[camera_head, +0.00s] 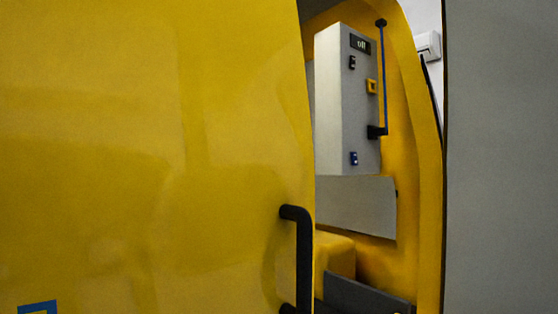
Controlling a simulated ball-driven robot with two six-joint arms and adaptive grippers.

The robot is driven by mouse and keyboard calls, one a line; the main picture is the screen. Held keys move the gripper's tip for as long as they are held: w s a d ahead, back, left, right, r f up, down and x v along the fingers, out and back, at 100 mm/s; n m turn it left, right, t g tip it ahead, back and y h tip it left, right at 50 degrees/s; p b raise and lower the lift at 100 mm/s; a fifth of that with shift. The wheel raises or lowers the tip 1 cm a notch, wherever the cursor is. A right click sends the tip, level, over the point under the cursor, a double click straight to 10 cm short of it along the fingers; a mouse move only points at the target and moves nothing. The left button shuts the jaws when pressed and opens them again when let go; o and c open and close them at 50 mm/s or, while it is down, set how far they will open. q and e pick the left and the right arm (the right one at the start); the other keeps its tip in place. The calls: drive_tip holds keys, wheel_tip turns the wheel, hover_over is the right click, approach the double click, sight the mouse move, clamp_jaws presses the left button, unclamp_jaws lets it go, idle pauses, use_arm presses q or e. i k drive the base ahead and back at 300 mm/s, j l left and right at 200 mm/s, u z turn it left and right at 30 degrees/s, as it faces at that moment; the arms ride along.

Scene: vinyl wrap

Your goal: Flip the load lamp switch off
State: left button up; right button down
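A grey control box (337,110) is seen through the opening to the right of a large yellow door. A small dark display (360,43) at its top seems to read "off". Below it are a small black switch (351,62), a yellow-framed switch (371,87) and a blue switch (353,158). The labels are too small to read, so I cannot tell which one is the load lamp switch or which way each is set. Neither of my grippers shows in this view.
The yellow door (150,150) with a black handle (304,255) fills the left side. A blue rod (384,80) stands beside the box. A grey surface (500,160) fills the right. The opening between is narrow, with a dark ledge (365,297) low down.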

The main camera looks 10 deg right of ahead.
sight(353, 155)
drive_tip(key=z, duration=0.85)
